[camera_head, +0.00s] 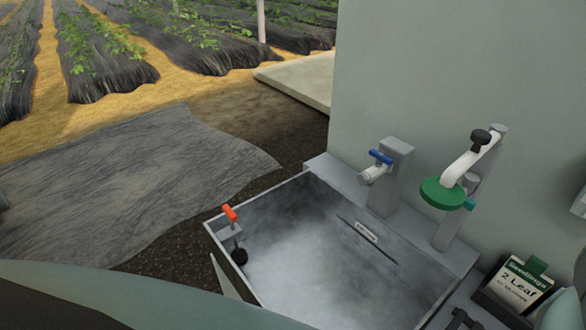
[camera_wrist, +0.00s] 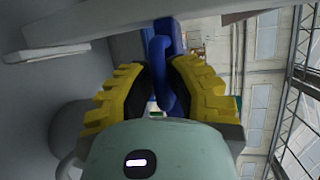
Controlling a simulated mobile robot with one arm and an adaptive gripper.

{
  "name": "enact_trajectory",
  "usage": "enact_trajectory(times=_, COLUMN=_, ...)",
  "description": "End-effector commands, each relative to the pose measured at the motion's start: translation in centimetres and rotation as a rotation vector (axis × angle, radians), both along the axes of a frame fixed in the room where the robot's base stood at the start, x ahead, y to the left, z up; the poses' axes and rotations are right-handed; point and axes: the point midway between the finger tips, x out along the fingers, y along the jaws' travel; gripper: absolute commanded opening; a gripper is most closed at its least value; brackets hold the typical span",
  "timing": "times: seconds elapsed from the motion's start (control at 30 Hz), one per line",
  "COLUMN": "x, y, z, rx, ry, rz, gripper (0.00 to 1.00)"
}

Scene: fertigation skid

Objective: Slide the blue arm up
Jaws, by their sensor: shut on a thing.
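My gripper (camera_wrist: 163,85) shows in the wrist view, its two yellow ribbed fingers closed in from left and right. Between the fingertips is a blue arm (camera_wrist: 160,50), a narrow blue piece with a loop-like lower part. The gripper is shut on this blue part. The fingers hide some of it, and its upper end runs behind or beside a pale bar (camera_wrist: 70,35). My gripper does not show in the head view, and this blue arm cannot be made out there.
The head view shows a grey basin (camera_head: 320,270) with a red-handled valve (camera_head: 229,213) on its left rim. Behind it stand a blue-handled tap (camera_head: 380,157) and a white lever with a green disc (camera_head: 442,193). A "Seedlings 2 Leaf" sign (camera_head: 518,285) stands at right.

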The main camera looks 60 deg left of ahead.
Motion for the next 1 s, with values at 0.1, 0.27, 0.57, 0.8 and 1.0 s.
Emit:
enact_trajectory(times=0.1, x=0.0, y=0.0, z=0.0, rx=0.0, ry=0.0, rz=0.0, gripper=0.0)
enact_trajectory(times=0.27, x=0.0, y=0.0, z=0.0, rx=0.0, ry=0.0, rz=0.0, gripper=0.0)
enact_trajectory(times=0.57, x=0.0, y=0.0, z=0.5, rx=0.001, ry=0.0, rz=0.002, gripper=0.0)
enact_trajectory(times=0.8, x=0.0, y=0.0, z=4.7, rx=-0.002, ry=-0.003, rz=-0.001, gripper=0.0)
enact_trajectory(times=1.0, x=-0.1, y=-0.2, z=9.9, rx=-0.005, ry=-0.006, rz=-0.006, gripper=0.0)
